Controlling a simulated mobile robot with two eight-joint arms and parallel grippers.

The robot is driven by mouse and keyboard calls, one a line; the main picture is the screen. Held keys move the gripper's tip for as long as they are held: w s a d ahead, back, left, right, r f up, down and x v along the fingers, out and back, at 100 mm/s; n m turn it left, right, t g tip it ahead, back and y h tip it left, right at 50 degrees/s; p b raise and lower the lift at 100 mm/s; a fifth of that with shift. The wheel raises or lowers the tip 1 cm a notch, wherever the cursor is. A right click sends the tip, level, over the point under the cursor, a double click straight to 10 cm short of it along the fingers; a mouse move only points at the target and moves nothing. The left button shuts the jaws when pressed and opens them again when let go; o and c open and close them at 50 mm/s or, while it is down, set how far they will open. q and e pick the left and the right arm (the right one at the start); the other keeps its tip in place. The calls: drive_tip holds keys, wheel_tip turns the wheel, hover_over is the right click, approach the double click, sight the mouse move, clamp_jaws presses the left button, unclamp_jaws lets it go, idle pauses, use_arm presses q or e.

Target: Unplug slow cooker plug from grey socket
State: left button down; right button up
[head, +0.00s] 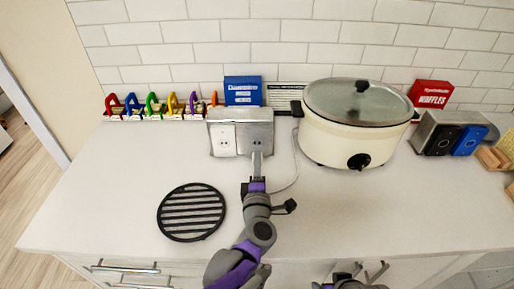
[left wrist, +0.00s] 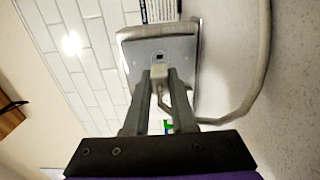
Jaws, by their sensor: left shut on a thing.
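The slow cooker (head: 355,125) is cream with a glass lid and a dark front knob. Its pale cord (head: 296,160) curves down on the counter and shows large in the left wrist view (left wrist: 255,85). A metal socket box (head: 240,115) holds a white socket (head: 223,141) on the left and a grey socket (head: 257,133) on the right. My left gripper (head: 257,160) is at the grey socket, shut on the pale plug (left wrist: 158,72). I cannot tell whether the prongs are in the socket. My right gripper (head: 362,272) shows partly at the bottom edge; its jaw state is unclear.
A round black rack (head: 191,212) lies left of my left arm. Coloured padlock-like items (head: 154,106), a blue box (head: 243,91) and a red waffles box (head: 431,94) stand along the wall. A toaster (head: 450,133) is at right. The front right counter is clear.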

use_arm(q)
drive_tip(key=shift+s, duration=0.7)
idle(0.3)
